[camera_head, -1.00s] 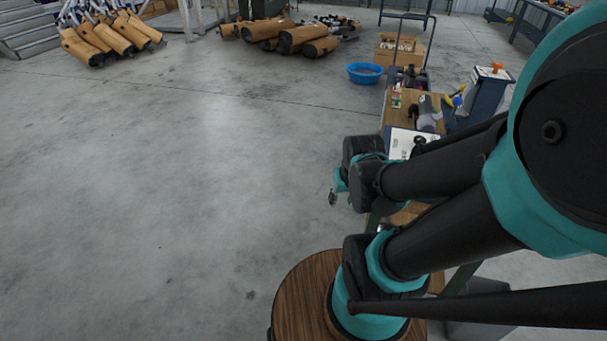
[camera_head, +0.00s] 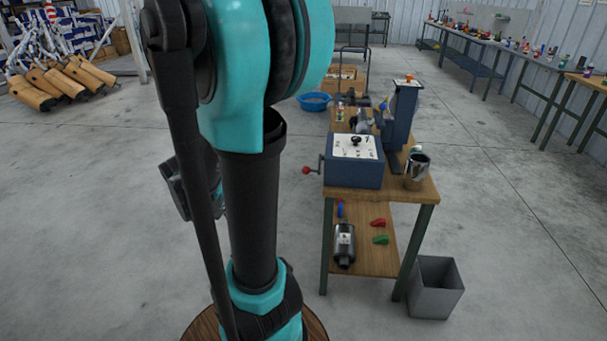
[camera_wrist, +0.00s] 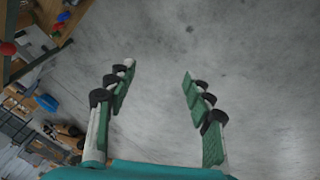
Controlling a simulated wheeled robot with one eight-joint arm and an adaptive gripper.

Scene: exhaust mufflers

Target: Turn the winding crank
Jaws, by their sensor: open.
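The winding crank (camera_head: 311,168) sticks out from the left side of a blue machine box (camera_head: 352,173) on the workbench, with a red knob on its end. The red knob also shows at the left edge of the wrist view (camera_wrist: 8,48). My gripper (camera_wrist: 158,70) is open and empty, its two green-padded fingers apart over bare concrete floor. The crank lies off to the left of the fingers in the wrist view and is not between them.
The workbench (camera_head: 427,191) also carries a metal cup (camera_head: 417,171) and a blue upright stand (camera_head: 400,117). A muffler (camera_head: 344,245) lies on its lower shelf. A grey bin (camera_head: 435,287) stands right of the bench. The floor left of the crank is clear.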

